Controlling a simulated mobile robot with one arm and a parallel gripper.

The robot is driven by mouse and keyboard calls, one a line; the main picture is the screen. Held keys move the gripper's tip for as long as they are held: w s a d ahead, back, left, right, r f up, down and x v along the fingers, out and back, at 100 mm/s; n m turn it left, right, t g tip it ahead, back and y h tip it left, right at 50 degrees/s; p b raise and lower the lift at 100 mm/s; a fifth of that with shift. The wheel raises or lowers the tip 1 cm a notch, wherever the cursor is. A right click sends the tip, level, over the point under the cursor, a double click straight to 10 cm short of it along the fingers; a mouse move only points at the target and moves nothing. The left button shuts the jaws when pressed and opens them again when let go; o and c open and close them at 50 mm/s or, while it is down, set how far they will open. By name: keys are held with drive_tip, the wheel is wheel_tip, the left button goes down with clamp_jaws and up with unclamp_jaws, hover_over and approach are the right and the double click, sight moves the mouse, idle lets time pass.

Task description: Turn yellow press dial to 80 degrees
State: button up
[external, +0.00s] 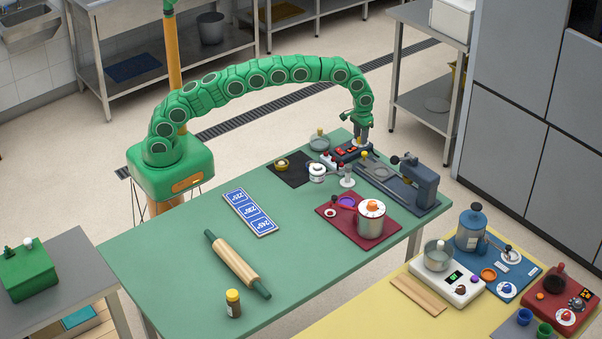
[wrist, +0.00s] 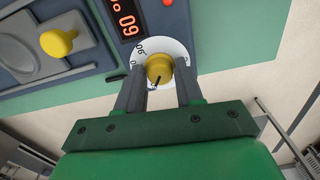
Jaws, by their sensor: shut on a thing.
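The yellow press dial (wrist: 158,68) sits over a white scale plate (wrist: 178,50) in the wrist view. A dark pointer on the dial points toward the lower left of that view. My gripper (wrist: 160,88) is shut on the dial, one finger on each side. A red-digit display (wrist: 127,20) beside the dial appears upside down and seems to read 60. Part of the scale is hidden by my fingers.
A grey-blue press (external: 418,182) stands right of the panel. A red mat (external: 335,230) with a metal pot (external: 371,222) lies in front.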

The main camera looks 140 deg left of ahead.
drive_tip(key=m, duration=0.7)
drive_tip(key=shift+m, duration=0.4)
drive_tip(key=m, duration=0.3)
drive_tip(key=shift+m, duration=2.1)
drive_tip(key=o, duration=1)
drive_tip(key=shift+r, duration=0.1)
